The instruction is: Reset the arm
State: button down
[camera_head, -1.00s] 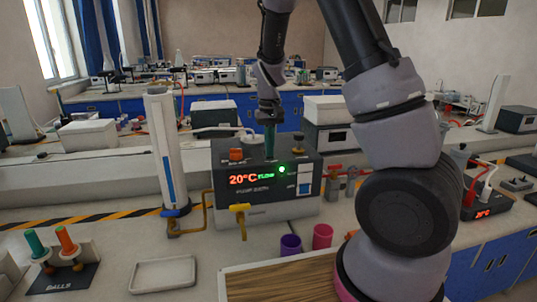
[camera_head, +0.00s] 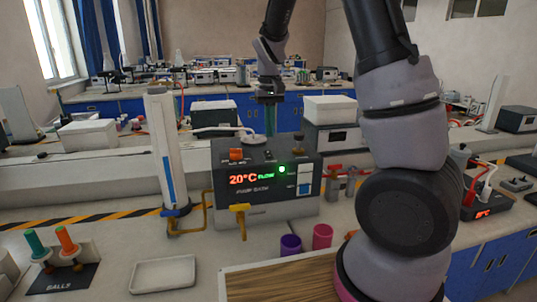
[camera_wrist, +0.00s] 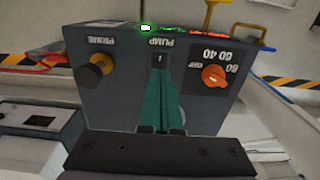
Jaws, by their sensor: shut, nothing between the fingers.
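My gripper (camera_head: 270,132) hangs over the pump bath box (camera_head: 255,212), its teal fingers pointing down and closed together with nothing between them. In the wrist view the shut fingers (camera_wrist: 160,76) lie in line with the PUMP switch (camera_wrist: 160,60) on the box top and partly cover the area below it. The fingers appear clear of the box. The box display reads 20°C and FLOW in lit letters, and a green lamp (camera_head: 283,169) is lit. My arm bends down from the upper right.
A white column (camera_head: 165,145) with yellow piping is left of the box. Purple (camera_head: 291,245) and pink (camera_head: 322,237) cups stand in front.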

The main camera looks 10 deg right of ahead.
jog(key=shift+r, duration=0.3)
jog(key=s+d+r+m+t+y, duration=0.1)
jog(key=s+d+r+m+t, duration=0.1)
jog(key=s+r, duration=0.6)
jog(key=s+d+r+m+t+y, duration=0.1)
jog(key=s+d+r+m+t, duration=0.1)
jog(key=s+r+t, duration=0.3)
jog(key=s+d+r, duration=0.1)
jog(key=s+r, duration=0.3)
jog(key=s, duration=0.5)
jog(key=shift+d, duration=0.4)
jog(key=shift+s+r, duration=0.1)
